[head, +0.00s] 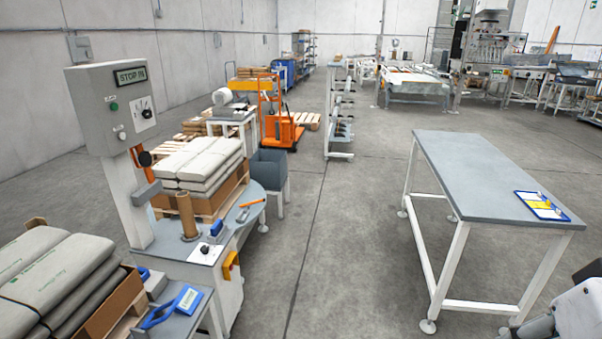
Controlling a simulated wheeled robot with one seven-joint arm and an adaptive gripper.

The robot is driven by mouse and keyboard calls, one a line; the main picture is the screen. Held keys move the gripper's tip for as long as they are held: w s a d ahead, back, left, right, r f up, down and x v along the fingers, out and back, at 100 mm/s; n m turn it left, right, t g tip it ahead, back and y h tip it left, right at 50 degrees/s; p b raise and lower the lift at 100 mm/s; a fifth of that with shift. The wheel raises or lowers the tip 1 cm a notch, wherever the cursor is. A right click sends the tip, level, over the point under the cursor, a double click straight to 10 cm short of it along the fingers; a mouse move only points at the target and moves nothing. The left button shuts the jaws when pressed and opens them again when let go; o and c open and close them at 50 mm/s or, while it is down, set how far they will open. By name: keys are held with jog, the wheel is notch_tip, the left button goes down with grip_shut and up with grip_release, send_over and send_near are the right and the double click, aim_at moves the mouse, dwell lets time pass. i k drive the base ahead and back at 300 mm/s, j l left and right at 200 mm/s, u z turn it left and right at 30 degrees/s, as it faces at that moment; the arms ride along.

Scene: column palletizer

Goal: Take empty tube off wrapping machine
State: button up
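The wrapping machine (112,103) stands on the left, with a grey control box reading "STOP IN" on a light column. The empty tube (187,214), a brown cardboard cylinder, stands upright on the machine's grey top, in front of a stack of wrapped sacks on a pallet. It is apart from my arm. Part of my arm shows at the bottom right corner, far from the tube. My gripper's fingers cannot be made out in this view.
A grey table (490,175) on the right holds a blue clipboard (542,206). Sacks (45,270) lie at the lower left, beside a small stand with a blue tape dispenser (165,312). An orange pallet truck (280,125) stands further back. Floor between machine and table is clear.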

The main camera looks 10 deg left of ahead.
aim_at(184, 204)
jog(key=i+u, duration=0.15)
jog(key=i, duration=0.55)
jog(key=i+l+u, duration=0.1)
jog(key=i, duration=0.65)
jog(key=i+u, duration=0.25)
jog(key=u, duration=0.15)
jog(key=i+l+u, duration=0.1)
jog(key=i+u, duration=0.15)
jog(key=u, duration=0.2)
jog(key=i+l+u, duration=0.15)
jog(key=u, duration=0.25)
jog(key=i+l+u, duration=0.25)
jog(key=u, duration=0.15)
jog(key=i+l+u, duration=0.2)
jog(key=u, duration=0.2)
jog(key=i+l+u, duration=0.25)
jog(key=u, duration=0.15)
jog(key=i+l+u, duration=0.2)
jog(key=l+u, duration=0.2)
